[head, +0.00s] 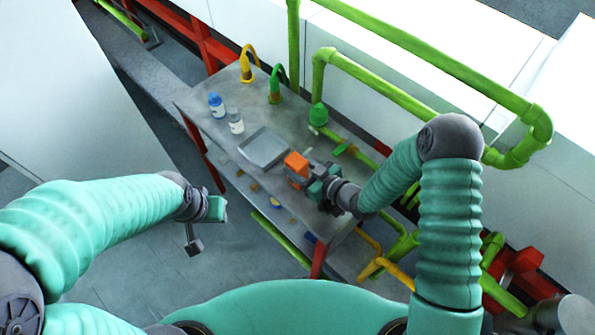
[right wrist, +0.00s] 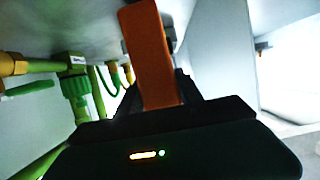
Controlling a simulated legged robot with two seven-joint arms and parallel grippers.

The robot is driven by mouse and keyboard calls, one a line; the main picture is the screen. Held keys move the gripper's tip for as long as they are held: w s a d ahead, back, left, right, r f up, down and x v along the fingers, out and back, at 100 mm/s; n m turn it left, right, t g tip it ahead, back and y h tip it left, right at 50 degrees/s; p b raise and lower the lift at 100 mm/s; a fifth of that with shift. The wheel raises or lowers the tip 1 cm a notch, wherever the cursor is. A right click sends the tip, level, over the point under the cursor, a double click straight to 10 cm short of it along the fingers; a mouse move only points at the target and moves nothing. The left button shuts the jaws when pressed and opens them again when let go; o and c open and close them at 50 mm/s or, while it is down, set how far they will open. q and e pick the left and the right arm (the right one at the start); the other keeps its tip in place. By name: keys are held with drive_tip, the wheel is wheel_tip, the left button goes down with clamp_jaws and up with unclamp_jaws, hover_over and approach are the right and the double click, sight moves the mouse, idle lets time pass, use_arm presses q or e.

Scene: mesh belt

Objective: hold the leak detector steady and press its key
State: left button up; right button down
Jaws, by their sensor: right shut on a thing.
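The leak detector appears to be the orange block (head: 295,161) at the tip of my right gripper (head: 303,172), over the metal table beside the grey tray. In the right wrist view the orange body (right wrist: 150,50) stands between the two dark fingers of my right gripper (right wrist: 157,92), which is shut on it. No key can be made out on the side that shows. My left gripper (head: 214,209) is apart from it, in front of the table's near edge, over the floor. Its fingers are too small to read, and I see nothing held in it.
The metal table (head: 195,105) carries a grey tray (head: 264,149), a blue-capped bottle (head: 216,105), a white bottle (head: 236,121), and a yellow tap (head: 247,64) and green tap (head: 276,86) at the back. Green pipes (head: 385,85) run behind and right. The floor left of the table is clear.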

use_arm(q)
drive_tip(key=shift+f+b, duration=0.55)
drive_tip(key=shift+f, duration=0.05)
use_arm(e)
drive_tip(key=shift+f, duration=0.6)
drive_tip(key=c, duration=0.8)
unclamp_jaws()
drive_tip(key=shift+o, duration=0.2)
clamp_jaws()
idle(0.5)
use_arm(q)
clamp_jaws()
idle(0.4)
